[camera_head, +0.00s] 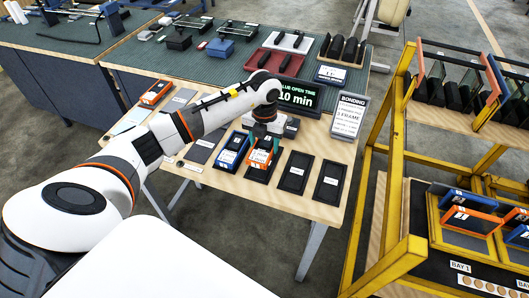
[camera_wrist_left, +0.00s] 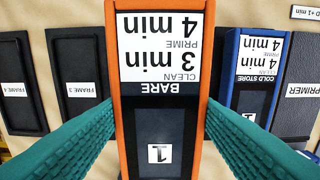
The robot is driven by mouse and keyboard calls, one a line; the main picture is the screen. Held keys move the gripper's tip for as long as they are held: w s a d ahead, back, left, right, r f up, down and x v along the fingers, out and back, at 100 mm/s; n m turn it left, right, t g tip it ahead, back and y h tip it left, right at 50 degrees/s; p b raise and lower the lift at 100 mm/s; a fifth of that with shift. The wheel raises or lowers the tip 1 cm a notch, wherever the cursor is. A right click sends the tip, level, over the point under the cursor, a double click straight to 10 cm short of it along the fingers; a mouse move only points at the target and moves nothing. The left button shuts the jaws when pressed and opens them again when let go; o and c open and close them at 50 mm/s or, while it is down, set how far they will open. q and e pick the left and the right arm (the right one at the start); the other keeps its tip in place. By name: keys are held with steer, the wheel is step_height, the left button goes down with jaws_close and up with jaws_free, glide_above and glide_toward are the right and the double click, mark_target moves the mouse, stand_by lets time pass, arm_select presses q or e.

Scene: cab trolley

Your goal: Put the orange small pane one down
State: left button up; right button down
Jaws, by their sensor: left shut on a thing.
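The orange small pane (camera_head: 260,157) has an orange edge and a white label; in the left wrist view its face (camera_wrist_left: 160,100) reads "BARE" and "1". My left gripper (camera_head: 264,134) is shut on it, with teal fingers along both long sides. The pane is over a dark frame (camera_head: 258,175) on the wooden table; I cannot tell whether it touches it. A blue pane (camera_head: 232,152), labelled "COLD STORE" in the left wrist view (camera_wrist_left: 252,75), lies just left of it in the head view. My right gripper is not in view.
Two empty dark frames (camera_head: 295,172) (camera_head: 329,182) lie to the right on the table. Another orange piece (camera_head: 157,92) lies at the table's far left. A "BONDING" sign (camera_head: 348,116) and a timer display (camera_head: 298,96) stand behind. A yellow trolley (camera_head: 412,250) with panes is at right.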

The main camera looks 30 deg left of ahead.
mark_target(265, 152)
arm_select(q)
step_height(265, 152, down, 4)
steer(key=shift+f+p, duration=0.25)
steer(key=shift+p, duration=0.1)
steer(key=shift+f, duration=0.3)
steer(key=o, duration=1.1)
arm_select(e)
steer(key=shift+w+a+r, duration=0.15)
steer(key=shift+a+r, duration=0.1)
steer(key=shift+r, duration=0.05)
arm_select(q)
steer(key=shift+r, duration=0.2)
step_height(265, 152, up, 12)
steer(key=shift+b, duration=1.15)
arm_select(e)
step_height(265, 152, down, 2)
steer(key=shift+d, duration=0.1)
arm_select(q)
steer(key=shift+d, duration=0.1)
